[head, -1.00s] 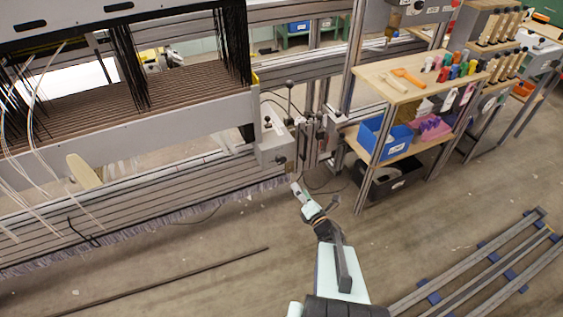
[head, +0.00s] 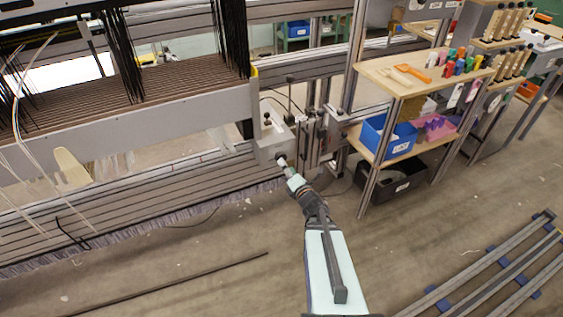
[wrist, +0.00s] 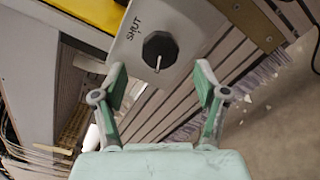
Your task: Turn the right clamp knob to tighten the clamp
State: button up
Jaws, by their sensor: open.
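The black round clamp knob (wrist: 160,50) sits on the pale grey clamp housing (wrist: 190,22) in the wrist view. A light pointer line runs on the knob's face, and the word SHUT is printed beside it. My gripper (wrist: 160,78) is open, its two green-padded fingers spread to either side just short of the knob, with nothing between them. In the head view my gripper (head: 287,168) reaches up to the front of the housing (head: 268,148) at the loom's right end. The knob is small and mostly covered by the gripper there.
A slatted beam with fringe (head: 150,193) runs left of the housing. Posts and rods (head: 312,135) stand just right of it. A wooden-topped shelf (head: 385,75) with a blue bin (head: 386,138) is farther right. The floor in front is mostly clear.

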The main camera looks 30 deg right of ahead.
aim_at(280, 156)
jog(key=shift+w+d, duration=0.15)
jog(key=shift+w, duration=1.2)
jog(key=shift+w+d, duration=0.15)
jog(key=shift+w, duration=1.2)
jog(key=c, duration=1.2)
